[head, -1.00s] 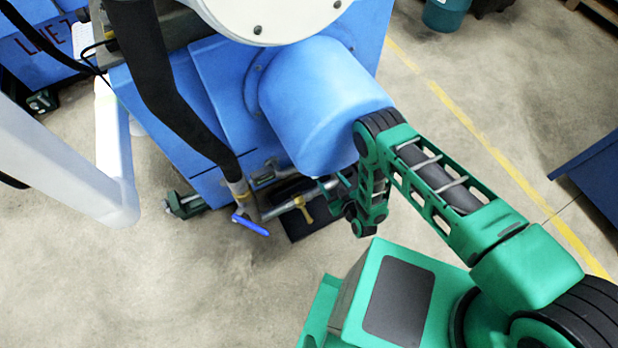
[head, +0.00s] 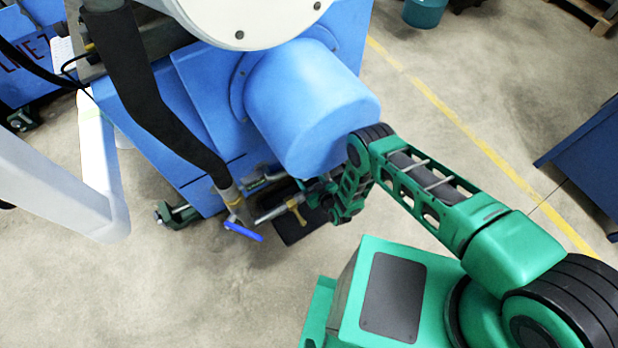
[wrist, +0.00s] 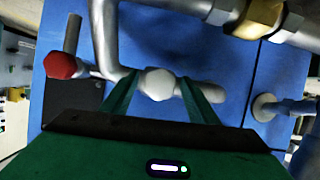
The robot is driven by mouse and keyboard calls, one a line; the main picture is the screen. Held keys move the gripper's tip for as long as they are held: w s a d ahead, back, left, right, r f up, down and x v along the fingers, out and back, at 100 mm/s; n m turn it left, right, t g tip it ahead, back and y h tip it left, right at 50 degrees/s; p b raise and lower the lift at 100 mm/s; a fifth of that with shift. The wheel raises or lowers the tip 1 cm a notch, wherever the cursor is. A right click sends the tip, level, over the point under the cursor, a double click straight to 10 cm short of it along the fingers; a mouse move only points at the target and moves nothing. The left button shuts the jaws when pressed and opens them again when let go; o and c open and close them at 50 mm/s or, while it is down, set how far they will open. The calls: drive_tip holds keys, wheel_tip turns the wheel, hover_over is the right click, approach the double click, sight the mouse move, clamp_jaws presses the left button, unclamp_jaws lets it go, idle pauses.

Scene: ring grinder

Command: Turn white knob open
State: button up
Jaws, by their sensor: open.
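The white knob (wrist: 158,83) shows in the middle of the wrist view, in front of the blue machine panel (wrist: 215,75). My gripper (wrist: 159,86) is open, with one green finger to the left of the knob and one to its right. I cannot tell whether the fingers touch it. In the head view my arm reaches down beside the blue cylinder (head: 312,105), and the gripper and white knob cannot be made out there.
A red knob (wrist: 60,65) sits left of the white one. Grey pipe and a brass fitting (wrist: 258,18) run above. In the head view a blue lever (head: 243,232) and a yellow-handled valve (head: 297,212) are nearby. Open floor (head: 190,295) lies in front.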

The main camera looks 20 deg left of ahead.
drive_tip(key=shift+w+a+f, duration=0.1)
drive_tip(key=shift+w+a, duration=0.05)
drive_tip(key=c, duration=1)
drive_tip(key=shift+d, duration=0.4)
drive_tip(key=shift+c, duration=0.2)
drive_tip(key=shift+a, duration=0.25)
drive_tip(key=shift+w+a+m+g+y, duration=0.15)
drive_tip(key=shift+m+g+y, duration=0.25)
drive_tip(key=shift+m, duration=0.4)
drive_tip(key=m+g+y, duration=0.1)
drive_tip(key=m, duration=0.1)
drive_tip(key=m+y, duration=0.1)
drive_tip(key=m, duration=0.1)
drive_tip(key=shift+w+g, duration=0.1)
drive_tip(key=shift+g, duration=0.3)
drive_tip(key=shift+m+y, duration=0.3)
drive_tip(key=shift+w, duration=0.1)
